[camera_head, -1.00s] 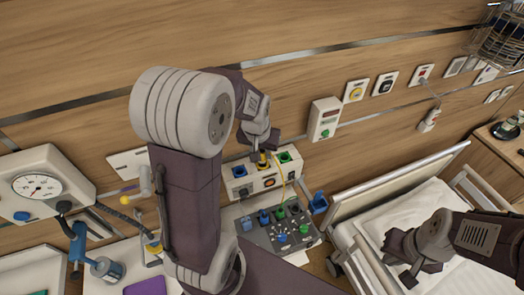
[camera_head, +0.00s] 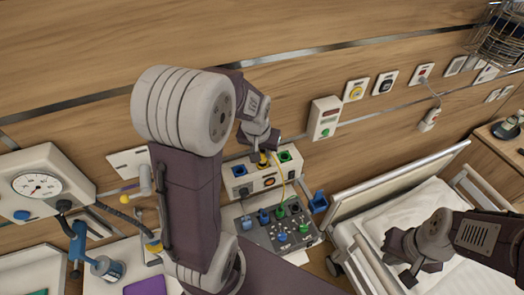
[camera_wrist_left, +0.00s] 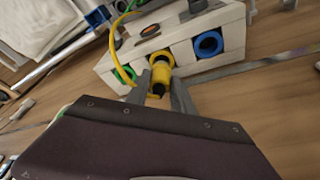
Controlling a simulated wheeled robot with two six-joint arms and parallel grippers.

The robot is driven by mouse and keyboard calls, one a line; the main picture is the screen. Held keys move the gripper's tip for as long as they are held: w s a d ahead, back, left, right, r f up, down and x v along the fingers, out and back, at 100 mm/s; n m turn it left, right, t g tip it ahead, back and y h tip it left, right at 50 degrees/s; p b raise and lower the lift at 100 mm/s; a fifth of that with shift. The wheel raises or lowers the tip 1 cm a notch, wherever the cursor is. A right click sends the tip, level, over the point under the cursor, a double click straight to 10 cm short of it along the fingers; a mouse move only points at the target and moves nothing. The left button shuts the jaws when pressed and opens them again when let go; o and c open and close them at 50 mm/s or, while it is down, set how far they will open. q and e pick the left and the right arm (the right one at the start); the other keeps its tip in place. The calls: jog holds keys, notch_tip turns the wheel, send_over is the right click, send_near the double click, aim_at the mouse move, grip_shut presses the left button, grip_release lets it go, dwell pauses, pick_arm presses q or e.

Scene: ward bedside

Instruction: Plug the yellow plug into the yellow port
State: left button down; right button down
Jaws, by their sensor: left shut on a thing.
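The white port box (camera_head: 240,191) stands against the wall, with a blue port (camera_head: 240,171), a green port (camera_head: 285,156) and the yellow port between them. My left gripper (camera_head: 262,153) is shut on the yellow plug (camera_head: 263,163), directly at the yellow port. In the left wrist view the gripper (camera_wrist_left: 165,99) holds the yellow plug (camera_wrist_left: 161,77) against the yellow port's ring (camera_wrist_left: 161,58). They line up and appear to touch; how deep the plug sits I cannot tell. A yellow cable (camera_wrist_left: 125,23) runs from the plug. My right gripper (camera_head: 408,272) is over the bed, its jaws unclear.
A grey panel (camera_head: 262,236) with several blue and green plugs lies below the box. A gauge unit (camera_head: 38,186) is at the left. The bed (camera_head: 400,205) is at the right, and wall switches (camera_head: 356,91) are above it.

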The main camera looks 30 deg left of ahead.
pick_arm(q)
jog(key=shift+f, duration=0.15)
dwell(0.8)
jog(key=shift+f+b, duration=0.5)
jog(key=shift+f, duration=0.1)
jog(key=shift+f, duration=0.5)
dwell(1.4)
jog(key=c, duration=1)
grip_release()
jog(key=b+v, duration=0.1)
jog(key=v, duration=0.8)
jog(key=shift+r+b, duration=0.1)
jog(key=shift+b, duration=0.2)
